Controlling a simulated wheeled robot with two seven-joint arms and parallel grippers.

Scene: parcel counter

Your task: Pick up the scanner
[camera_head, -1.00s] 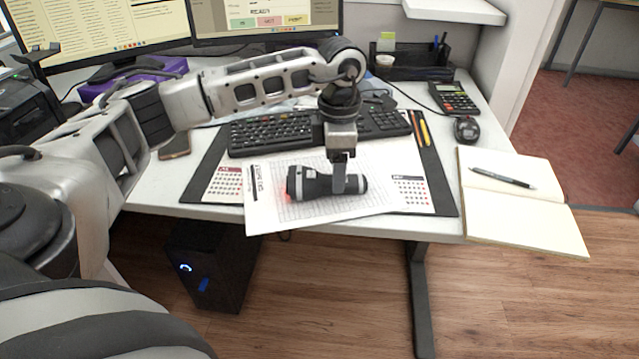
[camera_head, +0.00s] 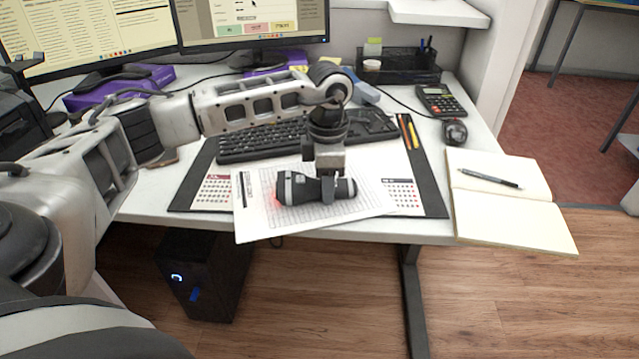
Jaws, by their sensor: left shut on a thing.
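The scanner (camera_head: 297,188), a black and grey handheld device with a red glow at its left end, lies horizontally over a printed sheet near the desk's front. My left gripper (camera_head: 328,196) comes down on it from above and is shut on its body, right of its middle. I cannot tell whether the scanner touches the sheet or is slightly above it. My right gripper is not in view.
A printed sheet (camera_head: 255,218) lies on a dark desk mat (camera_head: 431,190). A keyboard (camera_head: 262,143) is behind. A mouse (camera_head: 455,132), calculator (camera_head: 441,101) and open notebook (camera_head: 506,222) with a pen (camera_head: 490,178) are at right. Monitors (camera_head: 255,22) stand at the back left.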

